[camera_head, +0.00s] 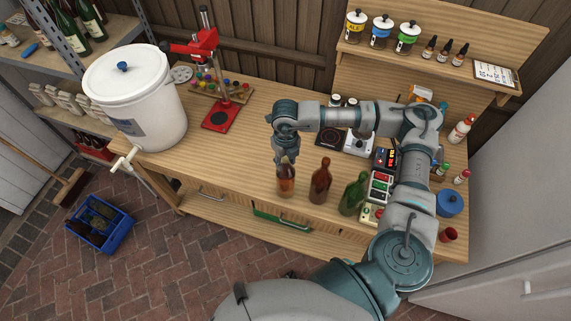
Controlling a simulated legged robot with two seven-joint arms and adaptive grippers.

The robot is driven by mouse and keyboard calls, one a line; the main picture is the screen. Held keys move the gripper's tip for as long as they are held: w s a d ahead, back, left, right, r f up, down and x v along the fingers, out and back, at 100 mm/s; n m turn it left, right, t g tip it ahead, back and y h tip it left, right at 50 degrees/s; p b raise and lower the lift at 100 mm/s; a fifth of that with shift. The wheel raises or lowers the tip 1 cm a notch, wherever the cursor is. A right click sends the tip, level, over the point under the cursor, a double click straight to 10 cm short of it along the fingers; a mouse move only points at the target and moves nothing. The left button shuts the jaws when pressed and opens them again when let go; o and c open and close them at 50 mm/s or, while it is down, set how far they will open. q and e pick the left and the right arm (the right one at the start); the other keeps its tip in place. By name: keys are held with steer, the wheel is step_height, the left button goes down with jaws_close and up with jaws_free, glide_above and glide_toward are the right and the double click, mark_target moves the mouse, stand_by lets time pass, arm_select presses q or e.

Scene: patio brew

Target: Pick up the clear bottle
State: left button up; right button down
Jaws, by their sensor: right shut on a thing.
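The clear bottle (286,184), with amber liquid inside, is upright near the front edge of the wooden bench (240,165). My right gripper (286,162) comes down from above and is shut on the bottle's neck, hiding its top. I cannot tell whether the bottle's base touches the bench. A brown bottle (320,183) and a green bottle (354,194) stand in a row to its right, apart from it. My left gripper is not in view.
A red bottle capper (221,117) and a large white bucket with a tap (148,105) stand to the left. A control box (379,187) sits close to the green bottle. The bench left of the clear bottle is free. A blue crate (100,237) is on the brick floor.

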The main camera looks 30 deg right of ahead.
steer(key=shift+r, duration=0.15)
steer(key=shift+r, duration=0.35)
arm_select(q)
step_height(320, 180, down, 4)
steer(key=b, duration=0.4)
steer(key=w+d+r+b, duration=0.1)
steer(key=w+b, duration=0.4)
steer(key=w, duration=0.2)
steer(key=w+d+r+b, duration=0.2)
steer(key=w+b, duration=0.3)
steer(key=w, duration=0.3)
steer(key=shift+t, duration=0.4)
arm_select(e)
steer(key=s+r, duration=0.4)
steer(key=s, duration=1.2)
steer(key=shift+a, duration=0.25)
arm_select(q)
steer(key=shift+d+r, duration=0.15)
